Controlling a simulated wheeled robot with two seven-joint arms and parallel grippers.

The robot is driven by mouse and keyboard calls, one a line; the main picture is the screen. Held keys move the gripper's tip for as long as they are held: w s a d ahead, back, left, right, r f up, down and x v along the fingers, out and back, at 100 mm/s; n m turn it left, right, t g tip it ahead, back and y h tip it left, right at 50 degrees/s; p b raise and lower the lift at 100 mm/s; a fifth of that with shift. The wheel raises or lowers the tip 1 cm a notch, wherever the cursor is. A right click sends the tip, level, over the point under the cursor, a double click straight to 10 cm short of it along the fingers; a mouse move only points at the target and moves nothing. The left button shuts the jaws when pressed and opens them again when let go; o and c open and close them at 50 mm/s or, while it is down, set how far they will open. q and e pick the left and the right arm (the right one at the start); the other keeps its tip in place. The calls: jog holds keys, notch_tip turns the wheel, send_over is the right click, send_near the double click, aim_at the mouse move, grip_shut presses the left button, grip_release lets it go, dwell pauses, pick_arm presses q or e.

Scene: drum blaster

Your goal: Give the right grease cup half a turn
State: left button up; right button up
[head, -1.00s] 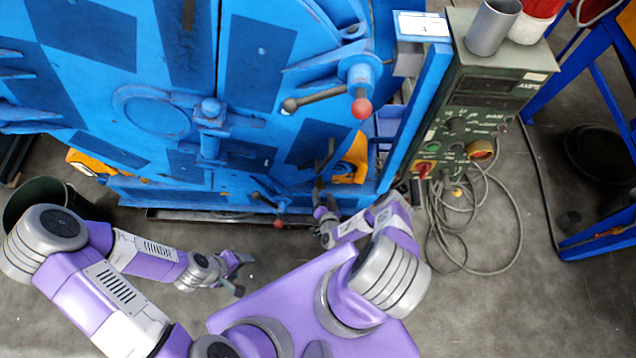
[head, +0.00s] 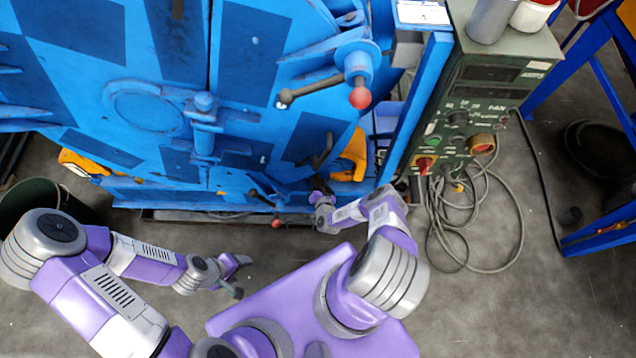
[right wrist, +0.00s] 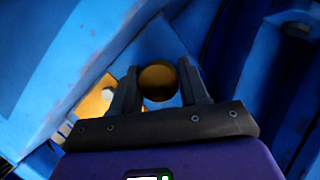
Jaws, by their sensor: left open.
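The right grease cup (right wrist: 158,82) shows in the right wrist view as a round, dark brass-coloured face. It lies between the two dark fingers of my right gripper (right wrist: 160,85), filling most of the gap at their tips. I cannot tell whether the fingers press on it. In the head view my right gripper (head: 318,188) is at the lower right of the blue machine (head: 255,125), and the cup cannot be made out there. My left gripper (head: 243,277) is open and empty over the floor, apart from the machine.
A lever with a red knob (head: 360,98) projects above my right gripper. A smaller red knob (head: 277,223) is left of it. A yellow part (head: 350,158) lies close behind. A control box (head: 470,110) with hanging cables (head: 490,235) stands right. Floor at lower right is clear.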

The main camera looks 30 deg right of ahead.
jog(key=shift+c, duration=1.3)
jog(key=m+t+y, duration=0.1)
jog(key=m, duration=0.1)
jog(key=shift+f+m+t, duration=0.1)
jog(key=shift+m+t, duration=0.2)
jog(key=shift+m+t+y, duration=0.4)
jog(key=shift+m+t, duration=0.2)
jog(key=shift+m, duration=0.6)
jog(key=o, duration=1)
jog(key=shift+c, duration=0.2)
jog(key=shift+s, duration=0.1)
